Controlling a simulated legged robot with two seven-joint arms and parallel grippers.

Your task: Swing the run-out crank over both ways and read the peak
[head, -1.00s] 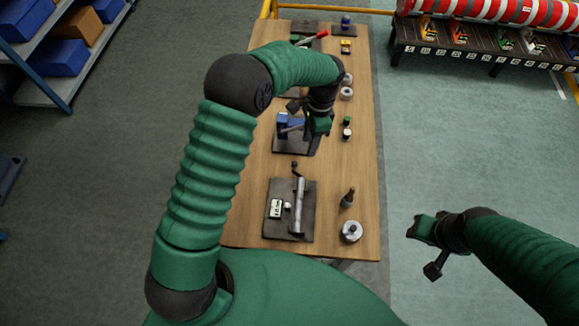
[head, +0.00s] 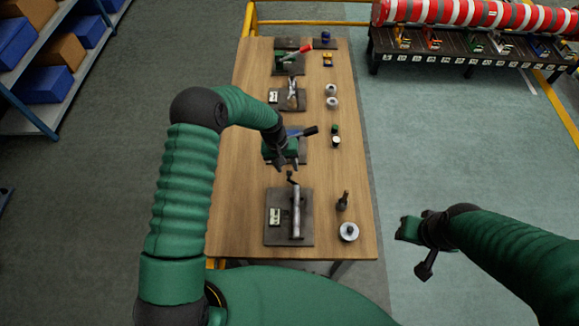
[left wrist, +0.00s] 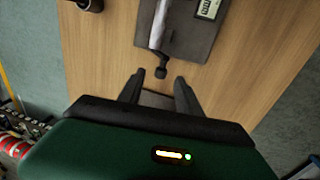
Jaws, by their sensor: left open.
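The run-out fixture is a dark plate (head: 272,237) on the near part of the table, bearing a silver cylinder (head: 296,215). A crank with a black knob (head: 290,176) sticks out at its far end. A small digital readout (head: 275,216) sits left of the cylinder, its digits too small to read. My left gripper (head: 286,167) is open and empty, just beyond the knob. In the left wrist view the knob (left wrist: 160,72) lies ahead of and between the open fingertips (left wrist: 157,86), with no clear contact. My right gripper (head: 407,229) is off the table's right side; its jaws are unclear.
Behind my left gripper are a blue fixture, partly hidden, and another plate with a readout (head: 287,99). A dark bottle (head: 342,201) and a silver round part (head: 348,232) stand right of the crank fixture. Bare table (head: 235,190) lies to its left.

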